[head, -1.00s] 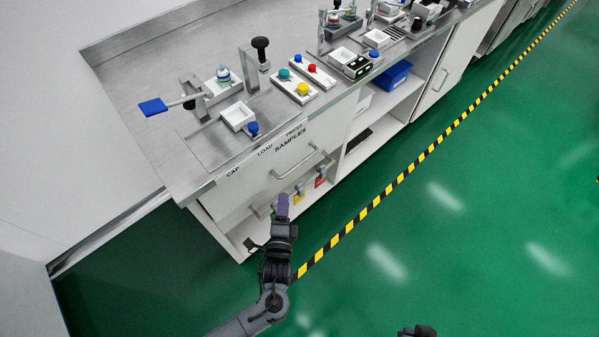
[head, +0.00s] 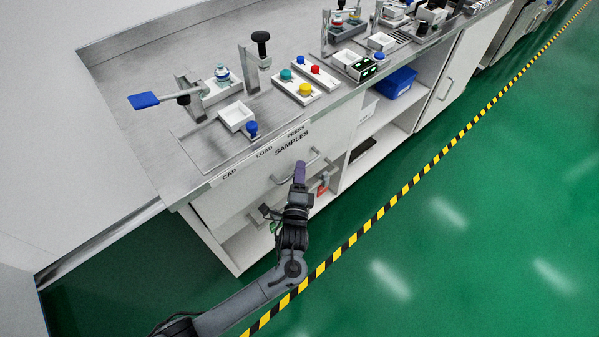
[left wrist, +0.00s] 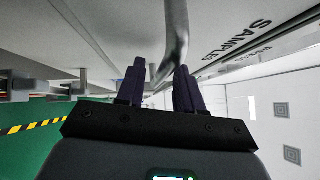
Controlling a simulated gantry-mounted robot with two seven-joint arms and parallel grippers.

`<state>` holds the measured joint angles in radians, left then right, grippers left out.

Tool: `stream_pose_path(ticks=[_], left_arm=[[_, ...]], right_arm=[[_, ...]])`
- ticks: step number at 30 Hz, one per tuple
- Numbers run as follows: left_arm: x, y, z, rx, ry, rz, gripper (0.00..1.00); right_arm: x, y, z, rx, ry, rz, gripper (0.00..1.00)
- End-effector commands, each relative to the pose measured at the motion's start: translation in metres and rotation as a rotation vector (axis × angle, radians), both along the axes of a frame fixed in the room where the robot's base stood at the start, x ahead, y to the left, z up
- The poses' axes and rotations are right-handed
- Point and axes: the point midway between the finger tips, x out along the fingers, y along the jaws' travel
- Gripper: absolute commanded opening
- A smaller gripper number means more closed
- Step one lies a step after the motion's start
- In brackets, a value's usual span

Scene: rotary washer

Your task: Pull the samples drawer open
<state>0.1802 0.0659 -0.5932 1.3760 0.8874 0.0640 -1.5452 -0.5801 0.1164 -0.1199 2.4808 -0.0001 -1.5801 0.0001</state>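The samples drawer (head: 262,178) is a white front under the bench top, below the SAMPLES label (head: 291,146). It looks flush with the cabinet. Its grey bar handle (head: 283,180) is partly hidden behind my left gripper (head: 299,172), whose purple fingers are at the handle's right part. In the left wrist view, the handle bar (left wrist: 176,35) runs down between the two spread fingers of my left gripper (left wrist: 160,78). The fingers stand apart with gaps beside the bar, so it is open around the handle. My right gripper is out of view.
A second handle (head: 247,213) is lower on the cabinet, near my left wrist. Open shelves with a blue bin (head: 396,82) are to the right. The bench top holds a white tray (head: 237,116) and button boxes (head: 297,87). The green floor (head: 450,240) in front is clear.

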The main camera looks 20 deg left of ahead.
Motion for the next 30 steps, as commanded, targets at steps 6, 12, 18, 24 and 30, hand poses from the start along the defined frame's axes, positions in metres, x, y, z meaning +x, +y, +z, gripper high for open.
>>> stream_pose_path(ticks=[6, 12, 18, 24, 30], left_arm=[[0.0102, 0.0032, 0.0012, 0.0, 0.0, 0.0, 0.36], [0.0108, 0.0034, 0.0016, 0.0, 0.001, 0.0, 0.36], [0.0107, 0.0034, 0.0016, 0.0, 0.001, 0.0, 0.16], [0.0106, 0.0033, 0.0016, -0.001, 0.001, 0.0, 0.0], [0.0105, 0.0032, 0.0016, -0.001, 0.001, 0.0, 0.0]], right_arm=[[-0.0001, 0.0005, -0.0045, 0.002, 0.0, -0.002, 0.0], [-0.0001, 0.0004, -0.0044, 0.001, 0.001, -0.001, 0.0], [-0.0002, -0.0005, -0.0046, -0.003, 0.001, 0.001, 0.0], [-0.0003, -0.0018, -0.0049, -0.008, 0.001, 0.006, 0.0], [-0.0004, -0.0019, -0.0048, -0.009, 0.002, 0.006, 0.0]])
